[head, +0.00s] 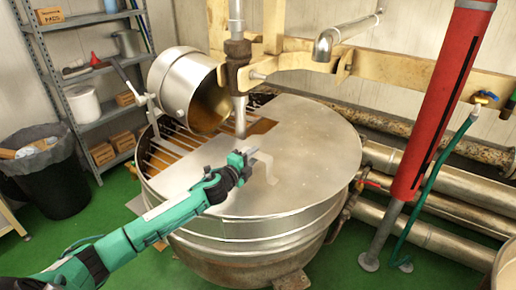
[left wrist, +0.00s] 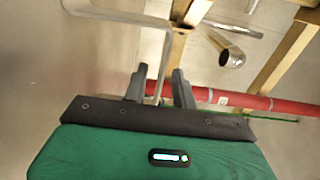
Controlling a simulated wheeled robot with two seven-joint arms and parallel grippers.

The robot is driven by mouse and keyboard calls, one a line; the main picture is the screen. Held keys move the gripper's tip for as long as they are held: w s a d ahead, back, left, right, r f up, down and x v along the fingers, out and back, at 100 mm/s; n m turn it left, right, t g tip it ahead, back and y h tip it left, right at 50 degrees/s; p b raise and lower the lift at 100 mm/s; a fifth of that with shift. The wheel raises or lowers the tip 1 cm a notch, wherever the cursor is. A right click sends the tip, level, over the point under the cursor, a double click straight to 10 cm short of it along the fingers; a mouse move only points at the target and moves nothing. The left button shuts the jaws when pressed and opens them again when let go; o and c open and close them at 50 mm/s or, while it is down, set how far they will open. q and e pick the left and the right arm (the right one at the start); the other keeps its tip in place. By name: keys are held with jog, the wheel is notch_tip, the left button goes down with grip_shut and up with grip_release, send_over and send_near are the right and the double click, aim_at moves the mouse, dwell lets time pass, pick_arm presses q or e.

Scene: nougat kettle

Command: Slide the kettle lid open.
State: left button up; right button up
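The kettle (head: 245,232) is a large round steel vessel. Its flat steel lid (head: 315,140) covers most of the top, leaving a gap with bars at the back left. A bent bar handle (head: 268,170) stands on the lid; it also shows in the left wrist view (left wrist: 135,20). My left gripper (head: 246,158) is at the handle, above the lid. In the left wrist view its two fingers (left wrist: 160,92) are apart, with the handle bar between them and visible gaps beside it. My right gripper is out of view.
A steel drum (head: 176,85) lies tilted over the open part of the kettle. A vertical shaft (head: 239,75) comes down behind the lid. A red column (head: 440,105) and thick pipes (head: 425,232) stand at the right. A shelf rack and a black bin (head: 50,180) are at the left.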

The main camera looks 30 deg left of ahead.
aim_at(258, 152)
pick_arm(q)
jog(key=shift+w+d+p, duration=0.15)
jog(key=shift+w+p, duration=0.05)
jog(key=shift+w, duration=0.65)
jog(key=shift+w+d+p, duration=0.15)
jog(key=shift+w, duration=0.7)
jog(key=shift+c, duration=0.2)
grip_shut()
